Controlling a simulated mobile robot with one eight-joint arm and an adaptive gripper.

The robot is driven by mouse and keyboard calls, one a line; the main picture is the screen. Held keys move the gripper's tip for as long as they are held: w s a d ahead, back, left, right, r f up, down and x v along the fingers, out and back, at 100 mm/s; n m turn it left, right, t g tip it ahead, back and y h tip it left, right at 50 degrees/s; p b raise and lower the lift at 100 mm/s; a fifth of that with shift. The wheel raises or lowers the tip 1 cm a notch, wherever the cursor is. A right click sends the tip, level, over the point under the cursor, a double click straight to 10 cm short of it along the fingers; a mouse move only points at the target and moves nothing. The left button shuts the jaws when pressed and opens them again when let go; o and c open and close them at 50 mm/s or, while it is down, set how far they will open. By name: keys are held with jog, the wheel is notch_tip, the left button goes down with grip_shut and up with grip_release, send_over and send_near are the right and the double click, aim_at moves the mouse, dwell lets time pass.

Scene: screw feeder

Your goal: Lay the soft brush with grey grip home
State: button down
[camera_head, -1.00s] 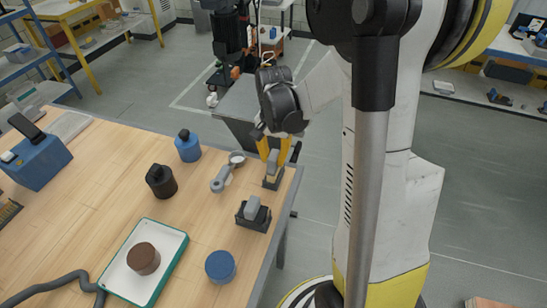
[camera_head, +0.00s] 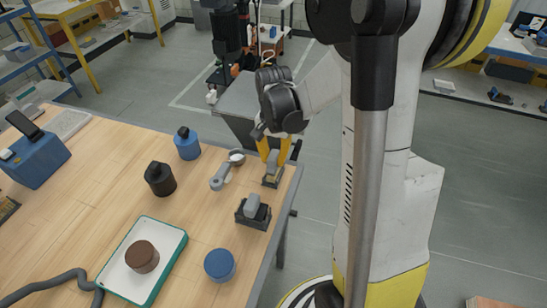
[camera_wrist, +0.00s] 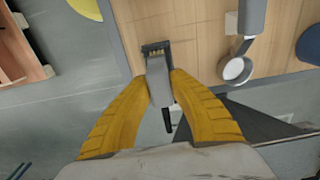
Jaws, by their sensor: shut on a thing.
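The soft brush (camera_head: 272,160) has a grey grip and is upright near the table's right edge. My gripper (camera_head: 272,149) has its yellow fingers shut on the grey grip. In the wrist view, the grey grip (camera_wrist: 159,82) shows between my fingertips (camera_wrist: 160,80).
A second dark holder (camera_head: 253,222) with a grey block stands nearer me. A grey spoon-like tool (camera_head: 221,179) lies to the left. A black jar (camera_head: 160,180), blue jars (camera_head: 219,265) and a green-rimmed tray (camera_head: 163,283) stand on the table. The table edge is close on the right.

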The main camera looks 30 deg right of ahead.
jog(key=shift+f, duration=0.35)
jog(key=c, duration=1.2)
grip_release()
jog(key=shift+c, duration=0.2)
notch_tip(320, 180, up, 12)
jog(key=shift+r, duration=0.1)
